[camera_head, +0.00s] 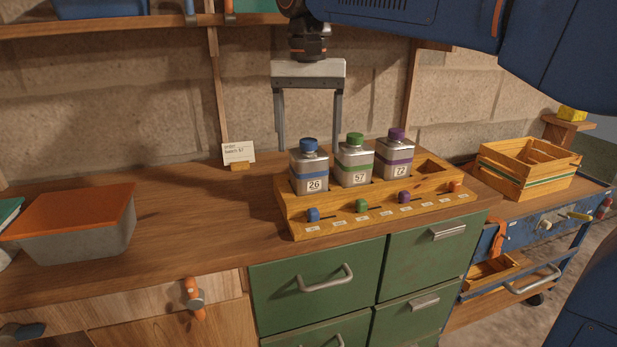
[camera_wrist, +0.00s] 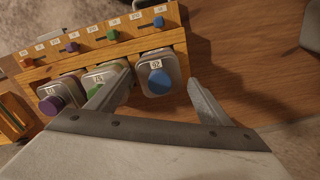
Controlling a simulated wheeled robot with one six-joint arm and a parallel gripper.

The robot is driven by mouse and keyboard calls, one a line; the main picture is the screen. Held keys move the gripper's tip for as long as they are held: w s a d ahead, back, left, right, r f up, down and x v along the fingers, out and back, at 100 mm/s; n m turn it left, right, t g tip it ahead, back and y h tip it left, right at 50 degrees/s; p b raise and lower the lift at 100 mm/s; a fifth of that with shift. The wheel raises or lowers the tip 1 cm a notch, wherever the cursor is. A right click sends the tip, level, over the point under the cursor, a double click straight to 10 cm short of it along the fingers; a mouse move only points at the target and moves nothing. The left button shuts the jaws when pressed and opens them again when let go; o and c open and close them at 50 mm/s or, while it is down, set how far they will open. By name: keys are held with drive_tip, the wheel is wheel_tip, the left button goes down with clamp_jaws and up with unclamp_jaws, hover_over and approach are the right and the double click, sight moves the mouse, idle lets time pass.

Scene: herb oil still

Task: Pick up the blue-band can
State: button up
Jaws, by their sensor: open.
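The blue-band can (camera_head: 309,172) has a blue cap, a blue band and a label reading 26. It stands upright in the left slot of a wooden rack (camera_head: 290,212). In the wrist view the blue-band can (camera_wrist: 157,82) lies between the finger lines of my gripper (camera_wrist: 152,90). My gripper (camera_head: 309,148) is open and empty, pointing down behind and around the can, with one finger on each side. I cannot tell whether a finger touches it. The left finger in the wrist view overlaps the neighbouring green-band can (camera_wrist: 104,78).
The green-band can (camera_head: 354,165) and purple-band can (camera_head: 394,158) share the rack; its right slot is empty. A small card (camera_head: 238,152) stands behind left. A grey bin with orange lid (camera_head: 75,222) sits far left. A wooden crate (camera_head: 528,168) is at right. The counter between bin and rack is clear.

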sight(309, 153)
drive_tip(key=shift+f, duration=2.8)
drive_tip(key=c, duration=1.3)
drive_tip(key=shift+r, duration=0.15)
